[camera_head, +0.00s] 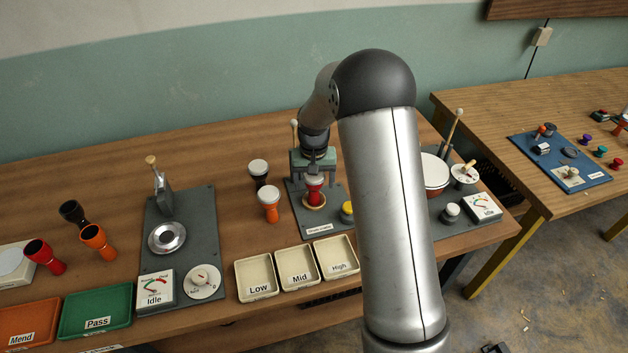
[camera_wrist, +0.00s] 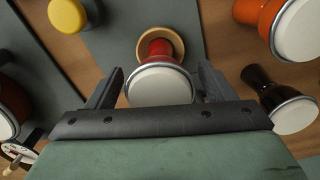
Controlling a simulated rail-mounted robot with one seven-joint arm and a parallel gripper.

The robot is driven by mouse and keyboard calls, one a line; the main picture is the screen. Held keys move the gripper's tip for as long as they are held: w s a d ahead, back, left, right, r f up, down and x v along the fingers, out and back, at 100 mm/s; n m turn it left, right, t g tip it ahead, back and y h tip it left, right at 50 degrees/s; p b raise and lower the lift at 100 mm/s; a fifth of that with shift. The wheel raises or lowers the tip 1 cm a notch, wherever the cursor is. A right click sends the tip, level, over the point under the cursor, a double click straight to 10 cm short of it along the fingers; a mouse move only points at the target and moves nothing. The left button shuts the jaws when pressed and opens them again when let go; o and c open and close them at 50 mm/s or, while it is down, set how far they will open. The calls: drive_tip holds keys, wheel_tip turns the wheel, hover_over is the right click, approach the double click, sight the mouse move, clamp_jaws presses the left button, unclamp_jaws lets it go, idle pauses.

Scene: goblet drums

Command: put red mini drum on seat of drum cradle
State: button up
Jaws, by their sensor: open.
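The red mini drum (camera_head: 314,188) has a pale head and stands upright at the drum cradle (camera_head: 299,210), a dark grey base plate. Its foot appears to be in the wooden ring seat (camera_head: 314,203). In the wrist view the drum (camera_wrist: 160,84) shows from above, with part of the tan ring seat (camera_wrist: 176,40) around its foot. My gripper (camera_wrist: 157,88) is open, with one finger on each side of the drum head and a gap visible on both sides.
A yellow knob (camera_head: 347,211) sits beside the seat. An orange drum (camera_head: 269,203) and a black drum (camera_head: 259,172) stand close on the left. Low, Mid and High trays (camera_head: 298,268) lie in front. My arm hides much of the table's right part.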

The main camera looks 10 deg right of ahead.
wheel_tip(320, 180, up, 11)
drive_tip(key=shift+r+b, duration=0.2)
drive_tip(key=shift+b, duration=0.65)
drive_tip(key=shift+s+r, duration=0.1)
drive_tip(key=shift+r, duration=0.25)
drive_tip(key=s+r+n, duration=0.1)
drive_tip(key=s+n, duration=0.1)
drive_tip(key=s, duration=3)
drive_tip(key=shift+s+t, duration=0.25)
drive_tip(key=shift+t, duration=0.05)
